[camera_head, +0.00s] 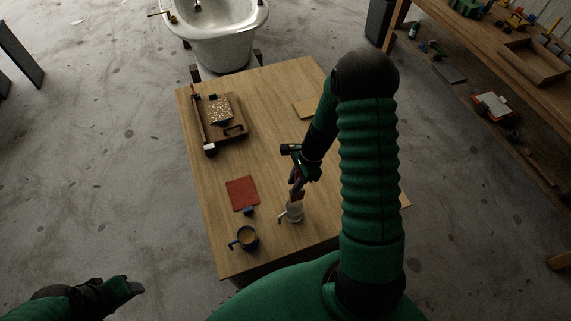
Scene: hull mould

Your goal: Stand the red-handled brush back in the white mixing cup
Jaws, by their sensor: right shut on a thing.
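The white mixing cup (295,214) stands upright on the wooden table near its front right part, with its handle to the left. My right gripper (296,182) is right above the cup and shut on the red-handled brush (299,196). The brush shows only as a small, dark reddish-brown shape between the fingers and the cup's mouth. I cannot tell whether its lower end is inside the cup or just over the rim. My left gripper (131,287) is off the table at the lower left, dark and far from the cup; its jaws are not clear.
A brown tray (224,126) with a speckled block is at the table's back left. My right arm hides the table's right side. The table's middle is clear.

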